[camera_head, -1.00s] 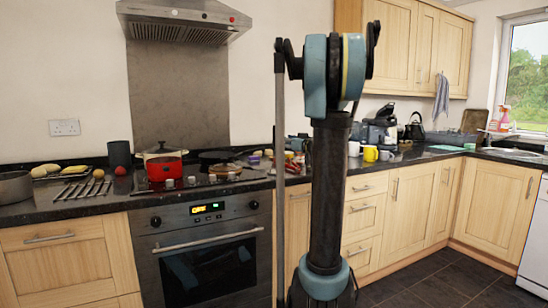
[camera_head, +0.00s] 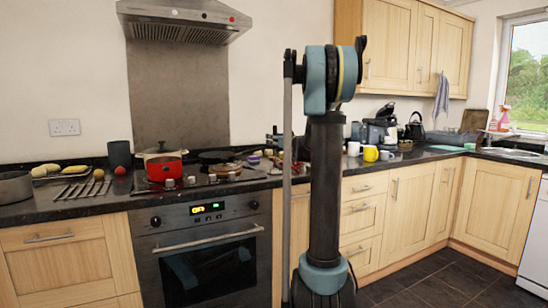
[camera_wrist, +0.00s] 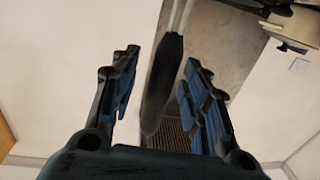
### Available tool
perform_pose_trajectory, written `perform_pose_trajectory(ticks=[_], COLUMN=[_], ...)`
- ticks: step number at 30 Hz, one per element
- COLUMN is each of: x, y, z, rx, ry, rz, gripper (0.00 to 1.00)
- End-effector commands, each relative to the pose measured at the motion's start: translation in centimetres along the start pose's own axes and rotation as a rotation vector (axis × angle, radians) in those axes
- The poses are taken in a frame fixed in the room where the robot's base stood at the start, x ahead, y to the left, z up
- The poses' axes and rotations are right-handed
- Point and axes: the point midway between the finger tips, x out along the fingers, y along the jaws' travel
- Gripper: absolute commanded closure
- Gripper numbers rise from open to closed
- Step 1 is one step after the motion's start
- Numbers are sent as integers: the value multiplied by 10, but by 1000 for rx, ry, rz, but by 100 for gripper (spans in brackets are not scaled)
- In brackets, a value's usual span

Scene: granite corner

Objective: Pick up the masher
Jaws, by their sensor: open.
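The masher (camera_wrist: 161,84) shows in the wrist view as a long black handle with two thin metal rods leaving the top of the picture. Its head is out of view. My gripper (camera_wrist: 160,68) is open, with one dark blue finger on each side of the handle. Gaps show between the handle and both fingers in the picture; I cannot tell the depth between them. In the head view, part of my gripper (camera_head: 276,138) shows above the counter right of the hob, largely hidden by my arm. I cannot make out the masher there.
A red pot (camera_head: 164,166) and a dark pan (camera_head: 216,156) are on the hob. Several utensils (camera_head: 83,187) lie to the left on the black counter (camera_head: 105,205). The cooker hood (camera_head: 184,20) is above.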

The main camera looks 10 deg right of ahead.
Motion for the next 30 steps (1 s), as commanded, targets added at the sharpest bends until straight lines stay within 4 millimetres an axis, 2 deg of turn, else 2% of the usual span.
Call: perform_pose_trajectory(ticks=[5,11,23,26,30], x=[0,0,0,0,0], y=[0,0,0,0,0], z=[0,0,-3,-11,-32], rx=[0,0,0,0,0], ry=[0,0,0,0,0], rz=[0,0,0,0,0], gripper=[58,100,100,100,100])
